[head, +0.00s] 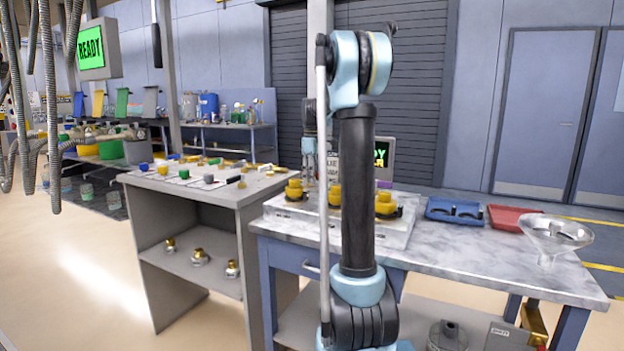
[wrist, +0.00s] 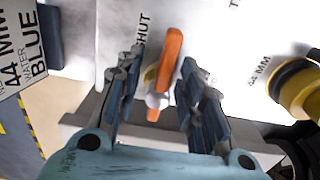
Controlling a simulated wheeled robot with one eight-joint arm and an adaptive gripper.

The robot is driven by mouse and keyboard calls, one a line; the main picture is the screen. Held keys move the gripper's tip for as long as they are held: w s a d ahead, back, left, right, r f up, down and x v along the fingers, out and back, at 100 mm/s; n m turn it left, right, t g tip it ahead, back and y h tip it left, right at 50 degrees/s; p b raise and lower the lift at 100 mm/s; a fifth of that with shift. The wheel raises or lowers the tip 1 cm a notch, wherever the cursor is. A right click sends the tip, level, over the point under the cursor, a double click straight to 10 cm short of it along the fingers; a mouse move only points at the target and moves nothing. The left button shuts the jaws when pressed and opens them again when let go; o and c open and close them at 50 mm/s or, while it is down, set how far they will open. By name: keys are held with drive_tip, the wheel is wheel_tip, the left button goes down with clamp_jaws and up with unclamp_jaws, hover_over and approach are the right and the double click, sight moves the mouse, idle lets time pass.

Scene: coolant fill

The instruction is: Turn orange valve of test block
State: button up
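The orange valve (wrist: 171,55) shows in the wrist view as a lever handle on a pale fitting, on the white test block (wrist: 100,32). Its long end points up and slightly right in the picture, beside lettering that reads "HUT", partly covered. My gripper (wrist: 163,68) is open, with one dark finger on each side of the handle and visible gaps to it. In the head view the test block (head: 394,238) stands on the marble-topped bench, partly behind my arm. I cannot make out the orange handle there.
A yellow fitting (wrist: 302,87) sits right of the valve in the wrist view. In the head view, the blue tray (head: 453,211), red tray (head: 513,217) and clear funnel (head: 555,235) are to the right. A grey workbench (head: 205,192) with small parts adjoins at left.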

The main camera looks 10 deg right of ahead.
clamp_jaws()
